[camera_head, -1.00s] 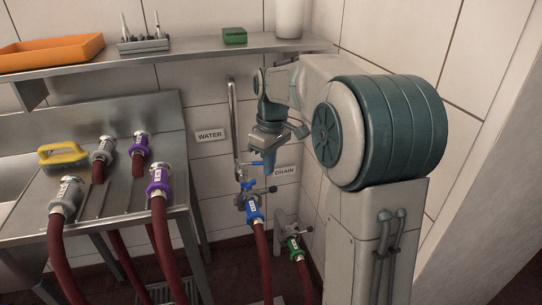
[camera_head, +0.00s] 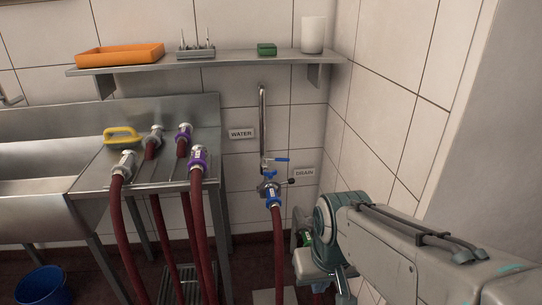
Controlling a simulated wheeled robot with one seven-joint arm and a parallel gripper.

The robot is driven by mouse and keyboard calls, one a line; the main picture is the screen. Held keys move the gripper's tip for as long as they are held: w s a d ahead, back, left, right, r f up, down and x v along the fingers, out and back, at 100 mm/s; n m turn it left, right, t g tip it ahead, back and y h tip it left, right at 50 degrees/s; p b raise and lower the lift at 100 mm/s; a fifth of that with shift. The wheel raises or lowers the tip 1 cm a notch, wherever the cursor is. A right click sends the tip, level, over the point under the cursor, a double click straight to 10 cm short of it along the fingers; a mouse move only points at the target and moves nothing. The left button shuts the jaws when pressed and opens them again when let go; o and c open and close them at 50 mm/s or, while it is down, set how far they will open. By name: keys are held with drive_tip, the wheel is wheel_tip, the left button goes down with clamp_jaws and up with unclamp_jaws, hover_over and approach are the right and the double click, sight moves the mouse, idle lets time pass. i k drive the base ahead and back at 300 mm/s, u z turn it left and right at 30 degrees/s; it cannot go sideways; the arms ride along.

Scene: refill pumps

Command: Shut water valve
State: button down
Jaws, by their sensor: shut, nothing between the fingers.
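The water valve (camera_head: 267,163) sits at the foot of the vertical metal pipe (camera_head: 262,115) beside the WATER sign (camera_head: 241,133).
Several hoses with couplings rest on the steel sink (camera_head: 140,180) at left. A shelf (camera_head: 215,61) holds an orange tray (camera_head: 120,55).

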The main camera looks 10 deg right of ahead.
sight(265, 159)
drive_tip(key=z, duration=0.85)
drive_tip(key=i, duration=0.45)
drive_tip(key=u, duration=0.85)
drive_tip(key=i, duration=0.5)
